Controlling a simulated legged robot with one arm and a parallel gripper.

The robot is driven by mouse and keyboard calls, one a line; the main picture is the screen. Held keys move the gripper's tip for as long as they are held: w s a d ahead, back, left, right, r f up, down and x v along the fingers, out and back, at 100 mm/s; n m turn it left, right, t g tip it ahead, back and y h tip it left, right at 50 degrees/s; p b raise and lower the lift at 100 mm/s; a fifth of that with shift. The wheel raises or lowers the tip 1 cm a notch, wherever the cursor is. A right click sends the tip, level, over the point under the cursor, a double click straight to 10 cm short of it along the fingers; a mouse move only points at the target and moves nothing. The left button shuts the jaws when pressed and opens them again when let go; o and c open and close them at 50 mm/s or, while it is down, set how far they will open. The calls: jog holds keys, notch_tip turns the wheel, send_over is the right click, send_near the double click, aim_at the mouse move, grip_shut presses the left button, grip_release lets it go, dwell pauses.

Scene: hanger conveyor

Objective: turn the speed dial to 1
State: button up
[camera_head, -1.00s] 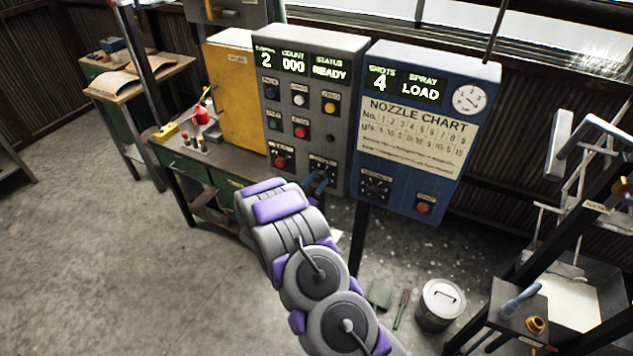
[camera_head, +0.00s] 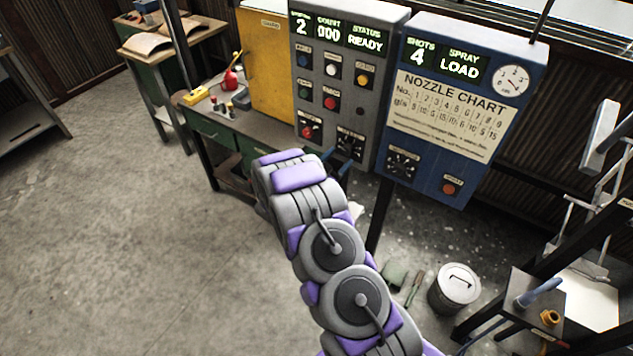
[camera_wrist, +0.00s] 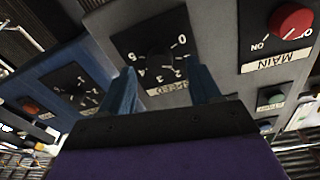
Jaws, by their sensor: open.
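The speed dial is a dark round knob on a black plate with white numbers, low on the grey control panel (camera_head: 331,120). In the head view the dial (camera_head: 350,143) sits at the panel's lower right, just above my fingers. In the wrist view the dial (camera_wrist: 158,52) is upside down, with its SPEED label below. My gripper (camera_wrist: 163,86) is open, its two blue fingers pointing at the dial, one towards each side. I cannot tell if they touch it. The pointer is too dark to read. The panel's left display (camera_head: 301,26) shows 2.
A red MAIN knob (camera_wrist: 290,20) is on the same panel. The blue spray panel (camera_head: 448,120) beside it has another numbered dial (camera_head: 403,163) and an orange button (camera_head: 448,188). A workbench (camera_head: 215,128) stands left, a lidded bin (camera_head: 455,288) lower right. Open floor lies left.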

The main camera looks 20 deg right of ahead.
jog(key=v, duration=1.4)
jog(key=shift+a, duration=0.35)
jog(key=w+a+r+n+y+b, duration=0.1)
jog(key=w+a+r+n+y, duration=0.1)
jog(key=w+a+y, duration=0.7)
jog(key=s+a+r+n+g+y+b, duration=0.25)
jog(key=s+a+r+n+y, duration=0.35)
jog(key=s+a+r+y, duration=0.5)
jog(key=s+d+r+n+g+h, duration=0.1)
jog(key=s+d+g, duration=0.2)
jog(key=s, duration=1)
jog(key=s+d+r+n+g+h+b, duration=0.1)
jog(key=s+d+n+g+h, duration=0.1)
jog(key=s+d, duration=0.5)
jog(key=s+d+r+n+g+h, duration=0.1)
jog(key=s+d+g, duration=0.4)
jog(key=s, duration=1.4)
jog(key=shift+d+n, duration=0.2)
jog(key=shift+n, duration=0.5)
